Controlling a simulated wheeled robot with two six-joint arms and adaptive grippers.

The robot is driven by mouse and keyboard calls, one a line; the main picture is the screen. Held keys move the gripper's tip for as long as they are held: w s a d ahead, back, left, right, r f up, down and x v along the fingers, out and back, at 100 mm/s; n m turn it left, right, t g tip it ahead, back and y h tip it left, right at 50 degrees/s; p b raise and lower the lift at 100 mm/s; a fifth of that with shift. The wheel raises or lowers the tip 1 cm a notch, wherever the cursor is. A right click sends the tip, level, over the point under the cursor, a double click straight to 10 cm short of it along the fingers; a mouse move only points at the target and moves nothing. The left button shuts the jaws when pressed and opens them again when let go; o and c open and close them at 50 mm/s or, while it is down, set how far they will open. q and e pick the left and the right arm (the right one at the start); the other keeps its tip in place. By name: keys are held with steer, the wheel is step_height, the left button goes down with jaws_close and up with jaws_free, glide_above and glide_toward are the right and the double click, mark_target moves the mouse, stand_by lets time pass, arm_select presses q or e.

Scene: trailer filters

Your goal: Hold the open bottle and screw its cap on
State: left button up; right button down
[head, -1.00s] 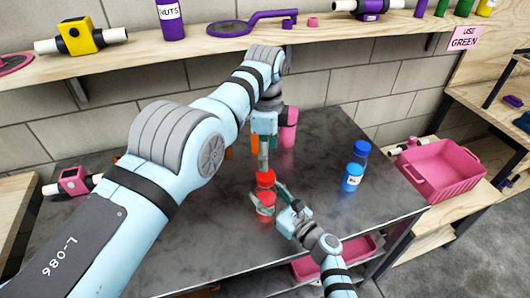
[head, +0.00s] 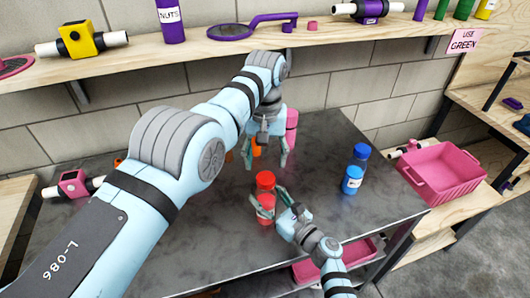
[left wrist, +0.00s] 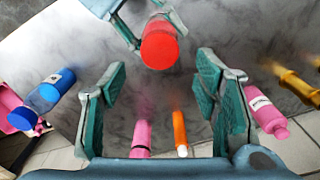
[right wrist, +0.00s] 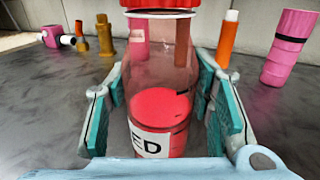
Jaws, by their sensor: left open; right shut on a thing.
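A clear bottle with red contents (head: 267,221) stands upright on the dark table; in the right wrist view its label reads "ED" (right wrist: 152,143). A red cap (head: 265,179) sits on top of the bottle; it also shows in the left wrist view (left wrist: 160,46). How tightly it is screwed I cannot tell. My right gripper (head: 264,207) is shut around the bottle's body, a finger on each side. My left gripper (head: 268,160) is open and empty, above and behind the cap, apart from it. Its spread fingers also show in the left wrist view (left wrist: 163,90).
A pink bin (head: 440,170) is on the right bench. A shelf (head: 205,53) runs along the wall. The table's front is clear.

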mark_target(265, 178)
arm_select(q)
step_height(265, 178, down, 7)
steer(key=shift+r, duration=0.1)
stand_by(0.3)
steer(key=c, duration=1.2)
steer(key=o, duration=1.3)
steer(key=shift+o, duration=0.2)
steer(key=shift+r, duration=0.1)
